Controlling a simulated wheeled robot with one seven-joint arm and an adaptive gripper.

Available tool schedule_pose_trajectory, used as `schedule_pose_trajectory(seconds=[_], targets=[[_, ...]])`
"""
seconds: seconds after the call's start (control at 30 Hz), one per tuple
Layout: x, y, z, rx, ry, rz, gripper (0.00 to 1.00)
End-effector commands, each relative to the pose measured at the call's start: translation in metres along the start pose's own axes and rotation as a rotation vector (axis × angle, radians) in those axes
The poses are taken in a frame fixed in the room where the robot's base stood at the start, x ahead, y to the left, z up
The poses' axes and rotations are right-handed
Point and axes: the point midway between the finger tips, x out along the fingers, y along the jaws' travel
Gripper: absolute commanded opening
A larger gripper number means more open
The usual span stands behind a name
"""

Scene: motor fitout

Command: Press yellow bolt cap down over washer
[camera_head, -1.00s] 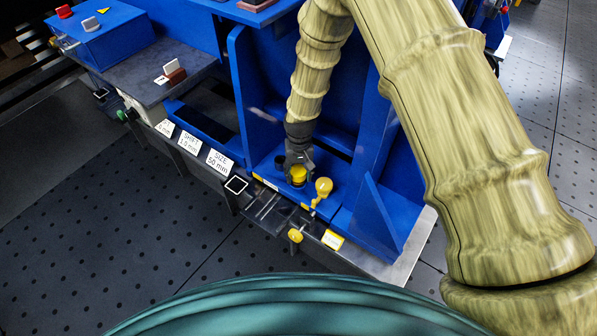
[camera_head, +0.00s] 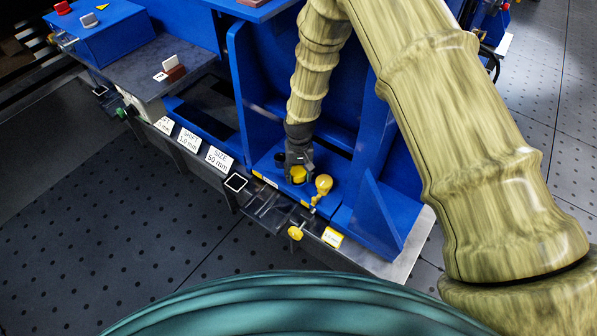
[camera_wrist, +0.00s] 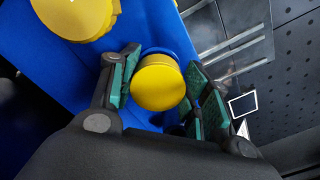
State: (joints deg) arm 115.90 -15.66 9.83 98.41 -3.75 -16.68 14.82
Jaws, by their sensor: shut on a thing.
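The yellow bolt cap (camera_head: 298,175) is a short round cap on the blue base of the fixture. It also shows in the wrist view (camera_wrist: 158,83), between the green-padded fingers of my gripper (camera_wrist: 160,90). In the head view my gripper (camera_head: 298,165) reaches down over it from above and is shut on it. A blue edge shows just behind the cap. I see no washer; whether one lies under the cap is hidden.
A yellow ball-topped knob (camera_head: 323,184) stands close right of the cap and looms large in the wrist view (camera_wrist: 75,15). Another yellow knob (camera_head: 295,233) is at the front edge. Blue upright plates (camera_head: 375,215) flank the spot. Labels (camera_head: 219,160) line the front left.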

Motion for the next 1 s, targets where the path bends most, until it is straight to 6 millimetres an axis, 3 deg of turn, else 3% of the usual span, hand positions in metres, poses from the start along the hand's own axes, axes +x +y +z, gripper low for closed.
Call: schedule_pose_trajectory(seconds=[0.33, 0.37, 0.47, 0.5, 0.83, 1.0], targets=[[0.007, 0.000, 0.000, 0.000, 0.000, 0.000, 0.31], [0.006, 0.000, 0.000, 0.000, 0.001, 0.000, 0.53], [0.006, 0.000, 0.000, 0.000, 0.000, 0.000, 0.71], [0.006, 0.000, 0.000, 0.000, 0.000, 0.000, 0.72], [0.005, 0.000, 0.000, 0.000, 0.000, 0.000, 0.72], [-0.007, 0.000, -0.001, 0.000, 0.002, 0.000, 0.72]])
